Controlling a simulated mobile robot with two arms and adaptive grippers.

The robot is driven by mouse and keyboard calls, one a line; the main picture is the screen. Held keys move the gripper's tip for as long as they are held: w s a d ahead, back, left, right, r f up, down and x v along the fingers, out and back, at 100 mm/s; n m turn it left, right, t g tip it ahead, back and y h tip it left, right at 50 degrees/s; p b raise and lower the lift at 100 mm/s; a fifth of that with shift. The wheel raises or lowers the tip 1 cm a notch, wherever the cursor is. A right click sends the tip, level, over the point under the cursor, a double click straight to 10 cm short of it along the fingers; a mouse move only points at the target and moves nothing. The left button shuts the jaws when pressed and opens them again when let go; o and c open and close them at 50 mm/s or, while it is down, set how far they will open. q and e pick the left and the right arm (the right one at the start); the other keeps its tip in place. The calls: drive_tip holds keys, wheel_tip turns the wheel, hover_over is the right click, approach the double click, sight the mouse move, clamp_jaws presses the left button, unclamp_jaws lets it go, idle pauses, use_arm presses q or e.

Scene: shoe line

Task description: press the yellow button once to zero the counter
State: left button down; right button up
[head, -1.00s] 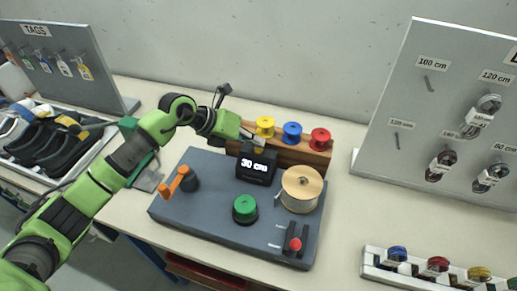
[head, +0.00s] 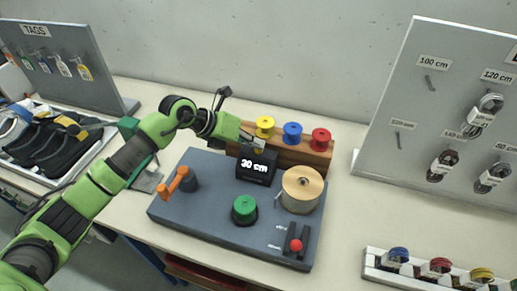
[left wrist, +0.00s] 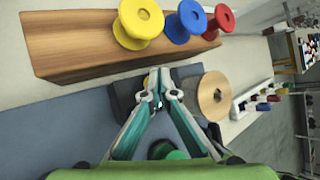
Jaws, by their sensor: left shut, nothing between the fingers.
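The counter (head: 256,167) is a dark box on the grey-blue board, and its display reads 30 cm. My left gripper (head: 256,145) is shut and empty, right at the top of the counter. In the left wrist view its fingertips (left wrist: 159,92) meet over the dark counter. My right gripper is not in view.
A wooden rack (head: 300,152) with yellow, blue and red spools stands close behind the counter. A cord spool (head: 302,188), a green knob (head: 244,208), an orange crank (head: 174,184) and a red-knobbed lever (head: 296,245) sit on the board (head: 205,222).

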sight(256, 150)
use_arm(q)
drive_tip(key=shift+f, duration=0.25)
drive_tip(key=shift+r, duration=0.1)
drive_tip(key=shift+r+p, duration=0.5)
drive_tip(key=shift+r, duration=0.35)
drive_tip(key=shift+r+p, duration=1.6)
drive_tip(key=shift+r, duration=0.95)
drive_tip(key=shift+f, duration=0.1)
